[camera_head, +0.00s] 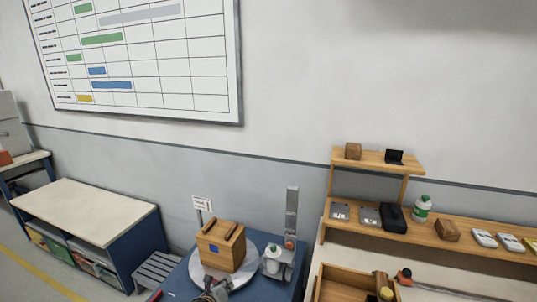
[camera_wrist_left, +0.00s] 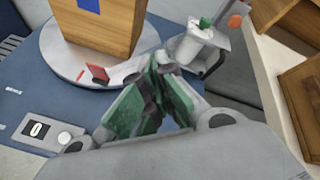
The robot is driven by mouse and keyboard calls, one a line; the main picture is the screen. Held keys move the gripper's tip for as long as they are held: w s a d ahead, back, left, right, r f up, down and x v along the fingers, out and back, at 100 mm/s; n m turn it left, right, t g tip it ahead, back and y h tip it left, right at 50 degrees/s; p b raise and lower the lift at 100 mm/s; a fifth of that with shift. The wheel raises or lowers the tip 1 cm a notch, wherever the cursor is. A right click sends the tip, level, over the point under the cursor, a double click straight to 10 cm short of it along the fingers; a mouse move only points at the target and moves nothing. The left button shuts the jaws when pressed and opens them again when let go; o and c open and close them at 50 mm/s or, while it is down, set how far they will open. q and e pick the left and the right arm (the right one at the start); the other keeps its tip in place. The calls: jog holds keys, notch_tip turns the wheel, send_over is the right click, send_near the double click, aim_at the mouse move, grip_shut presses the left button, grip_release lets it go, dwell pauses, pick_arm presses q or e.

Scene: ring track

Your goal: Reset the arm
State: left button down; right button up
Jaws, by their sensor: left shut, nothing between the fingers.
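My left gripper (camera_head: 214,293) shows at the bottom of the head view, in front of a round grey turntable. In the left wrist view the same gripper (camera_wrist_left: 158,65) has its green-padded fingers drawn together at the tips, with nothing held. It is above the blue table top and apart from the wooden box (camera_head: 221,246). The box stands on the turntable (camera_head: 245,276) and has a blue square on its front. My right gripper is not in view.
A white container with a green top (camera_head: 272,258) stands right of the turntable, beside a grey upright post (camera_head: 291,212). A wooden shelf unit (camera_head: 470,240) with several small items is at the right. A low cabinet (camera_head: 90,208) is at the left.

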pick_arm(q)
jog(key=s+d+r+n+g+y, duration=0.1)
jog(key=s+d+r+n, duration=0.1)
jog(key=s+n, duration=0.4)
jog(key=s+d+r+n+g+y, duration=0.1)
jog(key=s+d+r+n, duration=0.15)
jog(key=s+n, duration=0.4)
jog(key=s+a+r+n+g+y, duration=0.1)
jog(key=s+a+r+n+g, duration=0.15)
jog(key=s+a+n, duration=0.55)
jog(key=s+a+r+n+g, duration=0.1)
jog(key=s+a+n+g, duration=0.25)
jog(key=s+n, duration=0.75)
jog(key=s+f+m+g+b, duration=0.2)
jog(key=s+f, duration=0.1)
jog(key=f, duration=3.2)
jog(key=s+a+f+b, duration=0.1)
jog(key=s+f, duration=1)
jog(key=s+a+f+g+b, duration=0.1)
jog(key=s+a+f, duration=0.1)
jog(key=s+f, duration=0.8)
jog(key=shift+s+a+f, duration=0.3)
jog(key=shift+s+f, duration=0.05)
jog(key=shift+s, duration=0.4)
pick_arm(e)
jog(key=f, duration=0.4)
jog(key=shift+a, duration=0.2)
